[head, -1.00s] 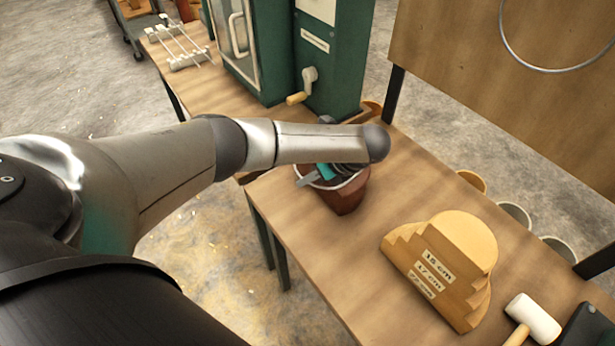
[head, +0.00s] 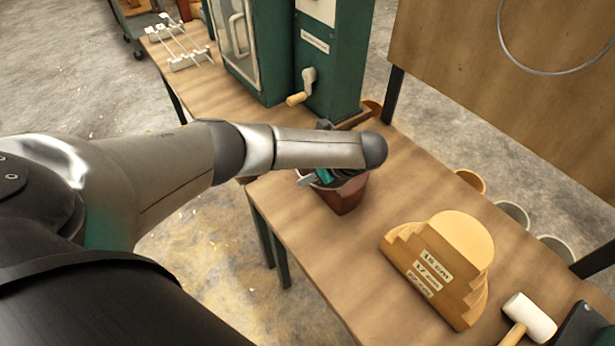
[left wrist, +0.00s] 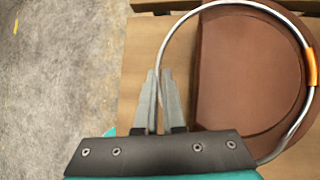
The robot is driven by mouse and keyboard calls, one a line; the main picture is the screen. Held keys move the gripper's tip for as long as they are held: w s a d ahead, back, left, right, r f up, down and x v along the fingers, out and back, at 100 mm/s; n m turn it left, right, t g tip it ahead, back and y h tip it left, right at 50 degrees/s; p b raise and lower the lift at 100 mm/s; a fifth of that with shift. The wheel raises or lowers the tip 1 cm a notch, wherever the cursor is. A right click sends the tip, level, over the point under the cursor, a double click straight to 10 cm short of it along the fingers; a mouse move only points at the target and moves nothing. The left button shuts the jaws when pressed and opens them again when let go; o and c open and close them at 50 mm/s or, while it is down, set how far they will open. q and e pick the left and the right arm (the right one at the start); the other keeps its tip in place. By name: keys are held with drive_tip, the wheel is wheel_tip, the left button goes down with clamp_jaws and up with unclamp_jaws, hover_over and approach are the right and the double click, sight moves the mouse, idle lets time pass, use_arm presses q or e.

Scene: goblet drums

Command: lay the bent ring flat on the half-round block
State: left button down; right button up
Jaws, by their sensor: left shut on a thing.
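My left gripper (left wrist: 158,75) is shut on the thin metal ring (left wrist: 265,9), gripping its left side in the left wrist view. An orange band (left wrist: 311,67) marks the ring's right side.
A mallet (head: 530,318) lies right of the block. A green cabinet with a crank (head: 303,90) stands behind the vessel. Another ring (head: 545,70) hangs on the board (head: 470,60). Several round tubs (head: 514,213) stand beyond the bench. Bench top between vessel and block is clear.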

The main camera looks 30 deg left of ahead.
use_arm(q)
drive_tip(key=shift+f, duration=0.1)
drive_tip(key=shift+f, duration=1)
drive_tip(key=c, duration=1)
unclamp_jaws()
drive_tip(key=shift+r, duration=0.1)
drive_tip(key=o, duration=0.5)
drive_tip(key=shift+s+t, duration=0.1)
drive_tip(key=shift+t, duration=0.2)
drive_tip(key=shift+o, duration=0.2)
drive_tip(key=shift+d+r, duration=0.1)
